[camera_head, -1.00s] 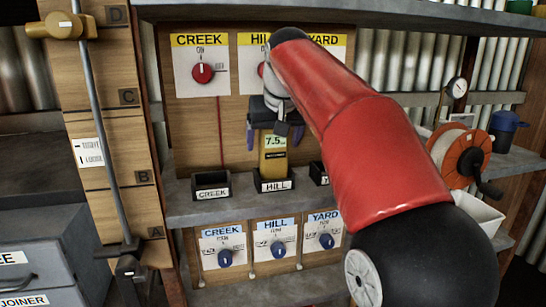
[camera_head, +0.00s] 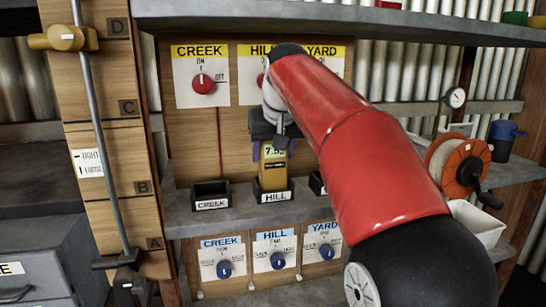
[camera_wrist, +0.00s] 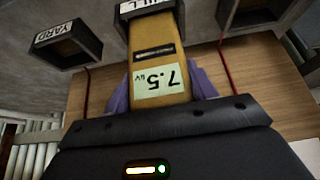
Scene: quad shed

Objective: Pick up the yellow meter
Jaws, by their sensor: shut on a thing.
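The yellow meter (camera_head: 273,174) stands upright in the black holder labelled HILL (camera_head: 274,194) on the shelf. Its pale display reads 7.5, and it also shows in the wrist view (camera_wrist: 155,55), with its lower end at the HILL holder (camera_wrist: 135,8). My gripper (camera_head: 272,150) comes down from above and is shut on the meter's upper part. Its purple fingers lie on both sides of the meter, and the display shows between them in the wrist view. The meter's top is hidden by my gripper.
An empty-looking CREEK holder (camera_head: 211,194) stands left of the HILL holder, and a YARD holder (camera_wrist: 68,45) is on the other side. Switch panels with a red CREEK knob (camera_head: 203,83) and blue knobs are above and below the shelf. An orange reel (camera_head: 457,165) sits right.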

